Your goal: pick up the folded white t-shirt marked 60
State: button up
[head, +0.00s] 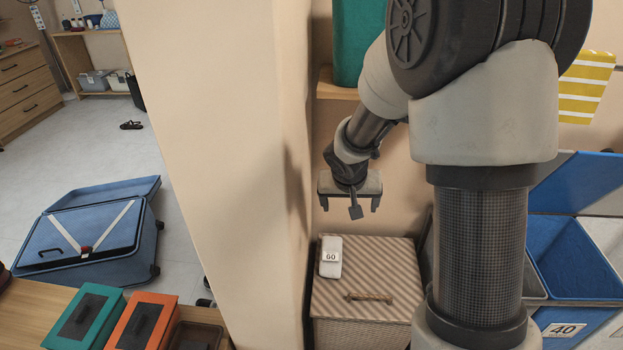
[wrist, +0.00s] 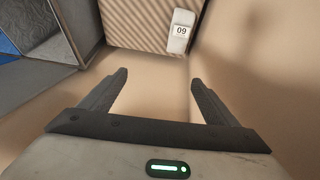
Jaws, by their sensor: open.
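The folded white t-shirt marked 60 (head: 331,257) lies on the left part of the lid of a striped beige hamper (head: 375,279), near the wall corner. In the wrist view the t-shirt (wrist: 181,30) shows at the top, right of centre, with its label upside down. My gripper (head: 349,207) is open and empty, above the hamper and apart from the t-shirt. In the wrist view its two fingers (wrist: 157,82) are spread, with wall between them and the t-shirt farther off.
A wall corner (head: 262,150) stands just left of the hamper. A wooden shelf (head: 337,86) with a green bin (head: 353,40) is above my gripper. A blue bin marked 40 (head: 575,262) is at the right. Green (head: 85,318) and orange (head: 143,320) boxes sit at lower left.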

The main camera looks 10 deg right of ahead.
jog(key=y+b, duration=0.1)
jog(key=b, duration=0.2)
send_near(331, 251)
jog(key=x, duration=0.1)
jog(key=b+x, duration=0.1)
jog(key=x, duration=0.1)
jog(key=b+x, duration=0.1)
jog(key=x, duration=0.1)
jog(key=shift+d+f, duration=0.1)
jog(key=shift+d, duration=0.15)
jog(key=shift+a+b+x, duration=0.2)
jog(key=shift+b+x, duration=0.25)
jog(key=shift+x, duration=2.65)
jog(key=c, duration=1.2)
